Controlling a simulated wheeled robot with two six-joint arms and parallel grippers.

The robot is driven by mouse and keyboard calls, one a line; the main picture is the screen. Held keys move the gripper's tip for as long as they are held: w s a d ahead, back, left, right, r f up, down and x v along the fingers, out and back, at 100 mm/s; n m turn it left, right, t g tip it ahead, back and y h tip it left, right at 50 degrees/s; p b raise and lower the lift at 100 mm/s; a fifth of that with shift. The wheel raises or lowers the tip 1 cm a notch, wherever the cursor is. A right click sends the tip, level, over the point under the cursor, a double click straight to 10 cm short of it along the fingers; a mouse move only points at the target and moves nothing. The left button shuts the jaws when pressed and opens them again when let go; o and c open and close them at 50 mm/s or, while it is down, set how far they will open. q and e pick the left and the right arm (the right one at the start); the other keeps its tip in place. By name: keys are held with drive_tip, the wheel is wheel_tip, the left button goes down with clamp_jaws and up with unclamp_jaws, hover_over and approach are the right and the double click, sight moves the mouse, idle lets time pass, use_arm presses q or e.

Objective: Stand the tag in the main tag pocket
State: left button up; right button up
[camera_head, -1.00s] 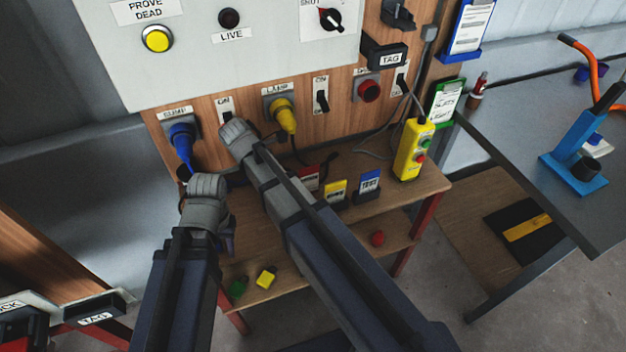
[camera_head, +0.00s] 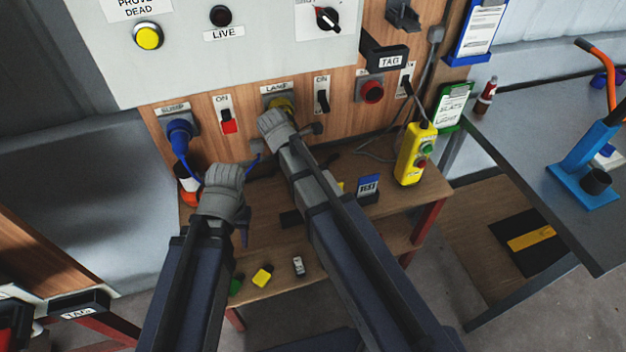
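The main tag pocket appears to be the black holder (camera_head: 385,57) marked TAG, to the right of the grey panel. Upright cards stand on the bench: a blue one marked TEST (camera_head: 368,187), with a sliver of yellow card (camera_head: 341,186) beside it. I see no red card now; my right arm covers its earlier spot. My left gripper (camera_head: 222,182) is below the blue plug, and my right gripper (camera_head: 277,124) is in front of the yellow lamp plug. Both show from behind, their fingertips hidden, so I cannot tell whether either holds a tag.
Yellow (camera_head: 262,277) and green (camera_head: 236,285) pieces and a small pale item (camera_head: 298,266) lie on the lower shelf. Another TAG holder (camera_head: 79,308) is at lower left. A blue stand (camera_head: 585,165) is at right.

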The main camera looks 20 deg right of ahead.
drive_tip(key=shift+d+f, duration=0.25)
drive_tip(key=shift+f, duration=0.35)
drive_tip(key=shift+a+r, duration=0.1)
drive_tip(key=shift+a, duration=0.15)
drive_tip(key=shift+d, duration=0.2)
drive_tip(key=shift+c, duration=0.3)
drive_tip(key=shift+a, duration=0.1)
clamp_jaws()
